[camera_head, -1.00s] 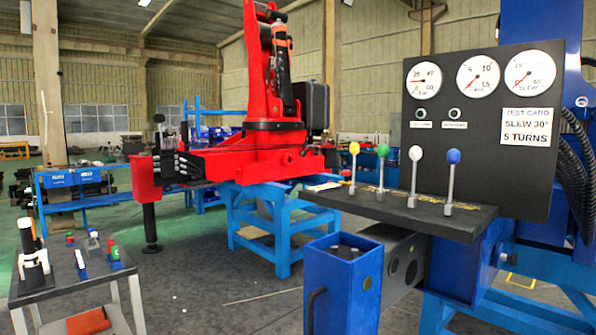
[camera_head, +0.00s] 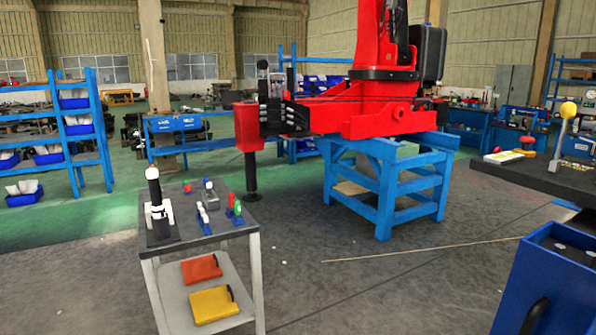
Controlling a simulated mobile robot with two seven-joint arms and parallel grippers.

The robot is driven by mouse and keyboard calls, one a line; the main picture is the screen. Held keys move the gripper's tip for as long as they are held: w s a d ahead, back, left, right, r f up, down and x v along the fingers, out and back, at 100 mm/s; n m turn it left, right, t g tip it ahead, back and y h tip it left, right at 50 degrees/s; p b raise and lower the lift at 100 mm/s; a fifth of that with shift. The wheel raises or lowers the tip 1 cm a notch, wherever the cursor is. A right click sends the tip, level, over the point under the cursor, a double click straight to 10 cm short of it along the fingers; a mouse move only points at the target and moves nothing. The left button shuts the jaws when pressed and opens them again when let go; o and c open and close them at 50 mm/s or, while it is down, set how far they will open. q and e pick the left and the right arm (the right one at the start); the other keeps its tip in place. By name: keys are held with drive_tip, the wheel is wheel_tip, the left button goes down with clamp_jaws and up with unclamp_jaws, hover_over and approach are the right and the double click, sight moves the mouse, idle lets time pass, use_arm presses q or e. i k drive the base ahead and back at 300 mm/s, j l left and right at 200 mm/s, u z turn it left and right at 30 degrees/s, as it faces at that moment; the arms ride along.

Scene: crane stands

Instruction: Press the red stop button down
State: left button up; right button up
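A small red knob (camera_head: 527,140) shows at the left end of the dark console (camera_head: 545,180), at the right of the view. It is beside a yellow and white flat item. Neither of my grippers is in view.
A dark-topped cart (camera_head: 190,240) at the front left holds a black and white tool and several small parts. Orange and yellow cases lie on its lower shelf. A red crane (camera_head: 375,118) stands on a blue stand (camera_head: 384,200). A blue box (camera_head: 550,285) is front right. Grey floor between is clear.

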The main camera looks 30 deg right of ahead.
sight(526, 140)
drive_tip(key=i+z, duration=0.3)
drive_tip(key=i, duration=0.2)
drive_tip(key=i+j+z, duration=0.25)
drive_tip(key=i, duration=0.25)
drive_tip(key=i+z, duration=0.2)
drive_tip(key=z, duration=0.15)
drive_tip(key=i+z, duration=0.2)
drive_tip(key=z, duration=0.2)
drive_tip(key=i+z, duration=0.2)
drive_tip(key=z, duration=0.15)
drive_tip(key=i+z, duration=0.2)
drive_tip(key=z, duration=0.2)
drive_tip(key=i+z, duration=0.15)
drive_tip(key=z, duration=0.3)
drive_tip(key=i+j+z, duration=0.15)
drive_tip(key=z, duration=0.25)
drive_tip(key=i+j+z, duration=0.1)
drive_tip(key=z, duration=0.3)
drive_tip(key=i+j+z, duration=0.1)
drive_tip(key=j+z, duration=0.3)
drive_tip(key=i+j+z, duration=0.15)
drive_tip(key=z, duration=0.25)
drive_tip(key=i+j+z, duration=0.1)
drive_tip(key=j+z, duration=0.25)
drive_tip(key=i+j+z, duration=0.1)
drive_tip(key=j+z, duration=0.15)
drive_tip(key=j, duration=0.25)
drive_tip(key=j+z, duration=0.25)
drive_tip(key=j, duration=0.2)
drive_tip(key=u, duration=0.2)
